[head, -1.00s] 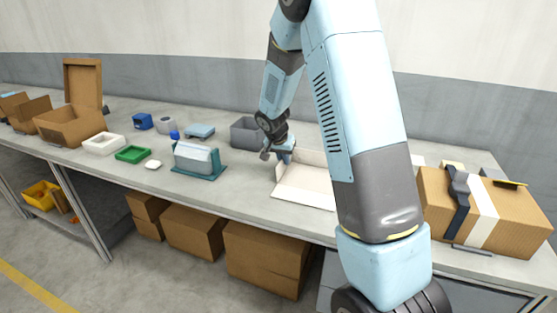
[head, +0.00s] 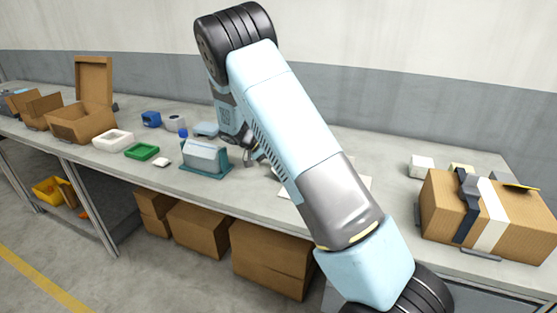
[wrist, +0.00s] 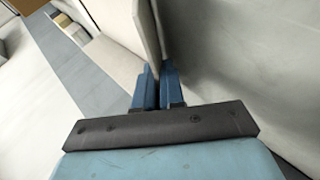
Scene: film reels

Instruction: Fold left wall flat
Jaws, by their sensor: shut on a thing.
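The white folding box (head: 284,193) lies on the bench and is mostly hidden behind my arm in the head view; only pale edges show. In the wrist view, my gripper (wrist: 157,88) has its blue fingers shut on the thin pale left wall (wrist: 146,32), which runs away from between them. In the head view, part of my gripper (head: 252,156) shows just left of the box, low over the bench. The wall itself is hidden there, so I cannot tell its exact tilt.
A grey-white device on a teal base (head: 206,157) stands close left of my gripper. A green tray (head: 141,151) and a white tray (head: 112,140) lie further left. A taped cardboard box (head: 485,215) stands at the right. The bench's front strip is clear.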

